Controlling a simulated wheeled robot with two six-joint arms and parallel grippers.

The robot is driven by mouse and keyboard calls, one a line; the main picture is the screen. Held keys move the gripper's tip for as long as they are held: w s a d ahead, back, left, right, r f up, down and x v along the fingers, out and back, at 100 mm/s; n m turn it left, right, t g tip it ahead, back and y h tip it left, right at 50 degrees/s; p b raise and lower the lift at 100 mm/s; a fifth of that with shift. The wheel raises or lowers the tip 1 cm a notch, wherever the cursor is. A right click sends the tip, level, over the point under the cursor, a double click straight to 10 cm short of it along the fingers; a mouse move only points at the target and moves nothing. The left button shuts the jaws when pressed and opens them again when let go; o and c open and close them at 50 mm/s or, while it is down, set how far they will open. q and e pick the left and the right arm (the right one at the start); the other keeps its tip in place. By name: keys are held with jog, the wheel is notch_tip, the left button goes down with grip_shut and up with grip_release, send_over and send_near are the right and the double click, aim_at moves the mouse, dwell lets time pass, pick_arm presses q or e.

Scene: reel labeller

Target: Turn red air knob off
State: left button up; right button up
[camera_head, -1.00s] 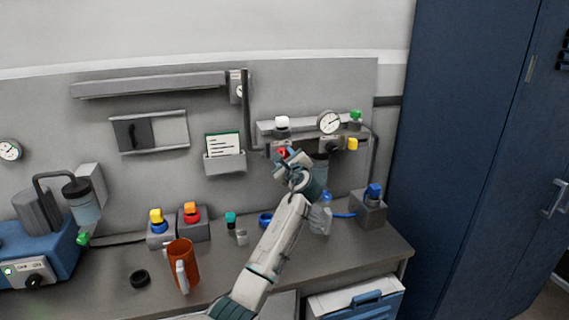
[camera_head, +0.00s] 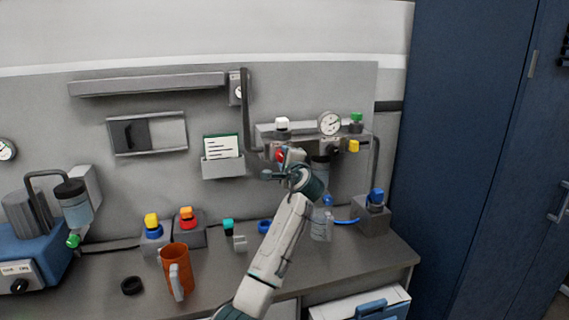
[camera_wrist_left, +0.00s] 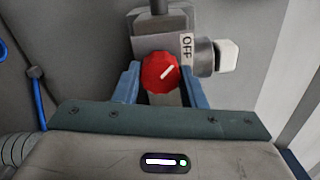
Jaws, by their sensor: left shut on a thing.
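The red air knob (camera_wrist_left: 160,72) is on a grey valve block on the wall panel, with a white pointer line slanting up to the right and an OFF label (camera_wrist_left: 187,46) at its upper right. In the head view the knob (camera_head: 280,156) is partly hidden by my gripper. My left gripper (camera_wrist_left: 160,80) has its two blue fingers on either side of the knob and is shut on it. In the head view my left gripper (camera_head: 282,167) is at the panel. My right gripper is not in view.
A gauge (camera_head: 330,123), a white knob (camera_head: 282,123), a green knob (camera_head: 356,117) and a yellow knob (camera_head: 353,146) are close around the red knob. An orange mug (camera_head: 175,270) stands on the bench below left. A blue cabinet (camera_head: 470,160) is at the right.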

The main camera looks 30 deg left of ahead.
pick_arm(q)
jog(key=shift+f, duration=0.1)
dwell(0.5)
jog(key=o, duration=1)
jog(key=b+v, duration=0.3)
jog(key=v, duration=0.7)
jog(key=shift+s+d, duration=0.25)
jog(key=shift+s, duration=0.1)
